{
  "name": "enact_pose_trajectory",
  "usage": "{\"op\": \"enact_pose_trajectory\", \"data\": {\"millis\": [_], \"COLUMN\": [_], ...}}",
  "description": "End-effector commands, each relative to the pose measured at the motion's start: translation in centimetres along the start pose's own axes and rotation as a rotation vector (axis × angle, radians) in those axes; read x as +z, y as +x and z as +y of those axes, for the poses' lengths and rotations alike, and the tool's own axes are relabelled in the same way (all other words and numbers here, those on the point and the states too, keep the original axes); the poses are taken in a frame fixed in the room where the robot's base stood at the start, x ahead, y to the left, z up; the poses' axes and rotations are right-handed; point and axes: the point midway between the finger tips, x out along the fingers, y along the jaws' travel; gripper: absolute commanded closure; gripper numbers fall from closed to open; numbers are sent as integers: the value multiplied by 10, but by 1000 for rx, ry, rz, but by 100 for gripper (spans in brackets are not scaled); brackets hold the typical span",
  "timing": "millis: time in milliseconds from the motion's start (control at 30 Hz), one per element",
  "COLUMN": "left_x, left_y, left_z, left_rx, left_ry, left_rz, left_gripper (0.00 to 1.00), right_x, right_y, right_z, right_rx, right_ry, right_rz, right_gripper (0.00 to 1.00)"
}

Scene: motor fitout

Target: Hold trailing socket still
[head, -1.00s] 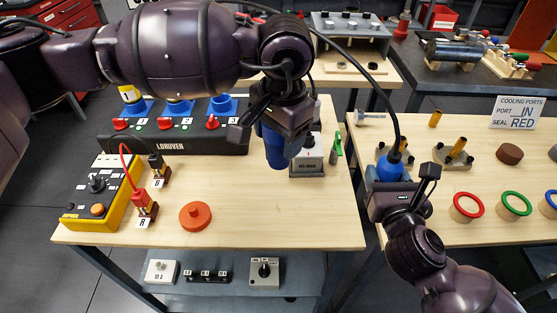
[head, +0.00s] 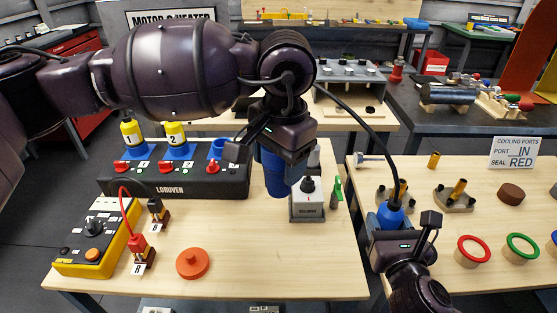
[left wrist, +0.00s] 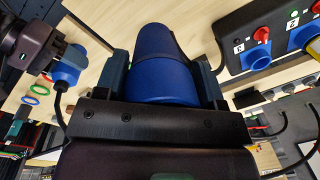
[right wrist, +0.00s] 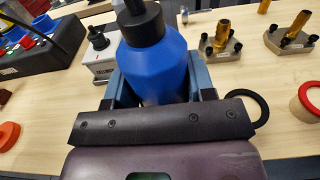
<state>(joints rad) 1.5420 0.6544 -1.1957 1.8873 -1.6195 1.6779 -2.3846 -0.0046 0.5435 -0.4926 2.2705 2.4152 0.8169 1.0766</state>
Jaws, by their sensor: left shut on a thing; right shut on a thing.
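My right gripper (head: 392,228) is shut on a blue body with a black cable at its top, which looks like the trailing socket (head: 390,213). In the right wrist view the socket (right wrist: 155,65) stands between the fingers, its black collar and cable upward. My left gripper (head: 272,155) is shut on a blue cylinder (head: 274,178), held above the left bench. The cylinder (left wrist: 163,65) fills the middle of the left wrist view. The two blue parts are apart. The cylinder's upper end is hidden by the gripper in the head view.
A black LORUVER panel (head: 180,184) holds yellow plugs 1 (head: 131,132) and 2 (head: 175,133); its third blue socket (head: 219,149) is empty. Brass-post fixtures (head: 455,197) and coloured rings stand on the right bench. A gap separates the benches.

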Motion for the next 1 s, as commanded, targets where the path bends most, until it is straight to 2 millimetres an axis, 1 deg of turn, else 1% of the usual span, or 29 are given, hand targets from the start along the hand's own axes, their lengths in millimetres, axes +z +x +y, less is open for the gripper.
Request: {"op": "enact_pose_trajectory", "data": {"millis": [100,433,1000], "left_x": [0,0,0], "left_y": [1,0,13], "left_z": [0,0,1], "left_rx": [1,0,0], "left_ry": [0,0,1], "left_rz": [0,1,1], "left_gripper": [70,70,70], "right_x": [-4,-4,-18], "right_y": [0,0,1], "right_z": [0,0,0], "right_rx": [0,0,0], "right_ry": [0,0,0], "right_rz": [4,4,19], "right_gripper": [100,100,100]}}
